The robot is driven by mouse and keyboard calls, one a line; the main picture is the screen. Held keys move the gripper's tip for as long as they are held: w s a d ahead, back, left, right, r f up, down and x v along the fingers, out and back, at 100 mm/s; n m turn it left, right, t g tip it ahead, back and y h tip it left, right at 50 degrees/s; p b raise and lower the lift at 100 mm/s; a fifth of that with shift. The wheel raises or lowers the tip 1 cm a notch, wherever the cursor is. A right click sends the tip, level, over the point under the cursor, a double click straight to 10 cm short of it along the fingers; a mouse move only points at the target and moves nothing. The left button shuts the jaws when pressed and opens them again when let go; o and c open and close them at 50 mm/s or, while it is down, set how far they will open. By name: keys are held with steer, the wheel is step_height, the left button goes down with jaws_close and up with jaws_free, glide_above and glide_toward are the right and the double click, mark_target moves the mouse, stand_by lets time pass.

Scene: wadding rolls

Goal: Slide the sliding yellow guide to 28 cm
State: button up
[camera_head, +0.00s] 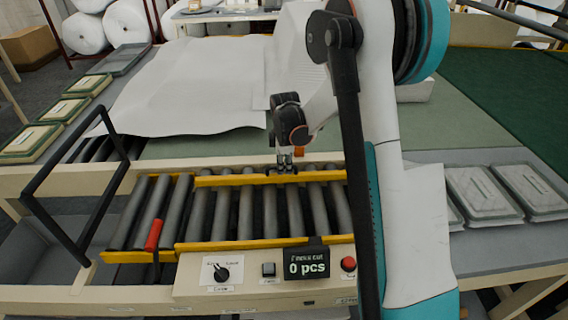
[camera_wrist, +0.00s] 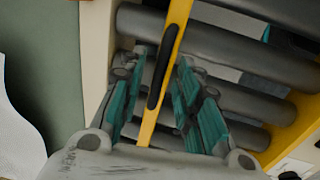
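The sliding yellow guide (camera_head: 225,181) is a long yellow bar lying across the far part of the roller bed. In the wrist view the guide (camera_wrist: 177,22) runs between my fingers and carries a black handle (camera_wrist: 161,78). My gripper (camera_head: 285,168) is over the guide, pointing down. In the wrist view my gripper (camera_wrist: 166,72) is open, with one teal-padded finger on each side of the guide and handle. Gaps show between the fingers and the bar. I cannot make out a centimetre scale or the guide's reading.
Grey rollers (camera_head: 222,215) lie under the guide, with a fixed yellow rail (camera_head: 230,244) on the near side. A red lever (camera_head: 154,234) stands at the left. The control panel (camera_head: 250,277) reads 0 pcs. A white sheet (camera_head: 185,85) covers the table behind.

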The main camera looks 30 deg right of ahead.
jaws_close()
steer(key=shift+w, duration=0.1)
steer(key=w, duration=0.1)
steer(key=w+d, duration=0.1)
steer(key=w, duration=0.1)
steer(key=shift+w+d, duration=0.3)
jaws_free()
steer(key=shift+s, duration=0.1)
step_height(320, 180, up, 12)
steer(key=s+a, duration=0.1)
steer(key=s, duration=0.1)
steer(key=shift+f, duration=0.1)
